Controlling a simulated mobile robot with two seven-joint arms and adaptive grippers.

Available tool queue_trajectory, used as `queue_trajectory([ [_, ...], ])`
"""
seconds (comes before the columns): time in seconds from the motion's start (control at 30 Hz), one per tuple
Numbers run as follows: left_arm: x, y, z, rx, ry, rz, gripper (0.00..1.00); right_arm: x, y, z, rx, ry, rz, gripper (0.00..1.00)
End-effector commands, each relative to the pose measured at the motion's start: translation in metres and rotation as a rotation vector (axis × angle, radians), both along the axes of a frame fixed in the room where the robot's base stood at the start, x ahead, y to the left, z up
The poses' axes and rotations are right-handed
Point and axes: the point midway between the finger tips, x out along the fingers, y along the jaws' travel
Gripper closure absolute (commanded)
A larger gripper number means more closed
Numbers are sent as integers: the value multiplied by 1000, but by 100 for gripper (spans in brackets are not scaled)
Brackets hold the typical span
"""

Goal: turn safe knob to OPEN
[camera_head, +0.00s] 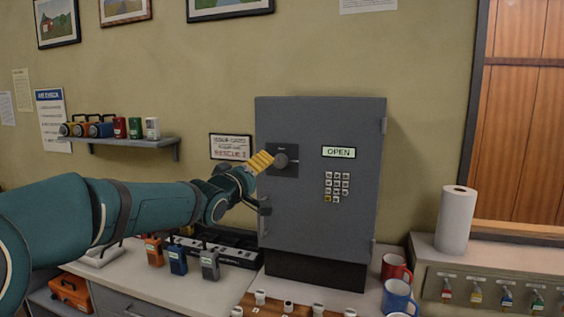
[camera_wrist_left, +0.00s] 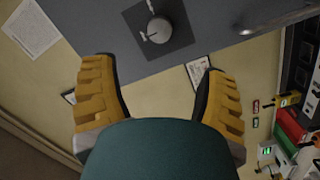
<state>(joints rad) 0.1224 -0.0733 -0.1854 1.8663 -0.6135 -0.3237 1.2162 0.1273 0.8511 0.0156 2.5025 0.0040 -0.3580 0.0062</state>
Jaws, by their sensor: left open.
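The grey safe (camera_head: 315,190) stands on the counter with its door facing me, and its display (camera_head: 339,152) reads OPEN. The round grey safe knob (camera_head: 281,160) sits on a dark square plate at the upper left of the door. My left gripper (camera_head: 262,163) has yellow fingers and is just left of the knob in the head view. In the left wrist view the knob (camera_wrist_left: 158,30) lies ahead of the open, empty fingers (camera_wrist_left: 160,95), apart from them. I cannot tell the exact gap. My right gripper is not in view.
A keypad (camera_head: 337,187) is on the safe door, and a handle (camera_head: 264,212) is at its left edge. Radios (camera_head: 178,259) stand on the counter left of the safe. Mugs (camera_head: 397,268) and a paper towel roll (camera_head: 456,219) stand to the right. A shelf (camera_head: 118,140) hangs at left.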

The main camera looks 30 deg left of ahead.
Motion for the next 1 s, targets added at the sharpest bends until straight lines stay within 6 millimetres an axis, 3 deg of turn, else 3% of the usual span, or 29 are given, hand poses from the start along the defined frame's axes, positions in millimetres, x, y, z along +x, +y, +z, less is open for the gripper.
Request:
queue_trajectory([
  [0.6,107,13,-1,1,2,-1,26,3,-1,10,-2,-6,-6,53],
  [0.8,124,16,0,1,2,0,26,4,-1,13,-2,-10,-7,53],
  [1.0,128,16,-1,0,1,-1,26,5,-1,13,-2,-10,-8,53],
])
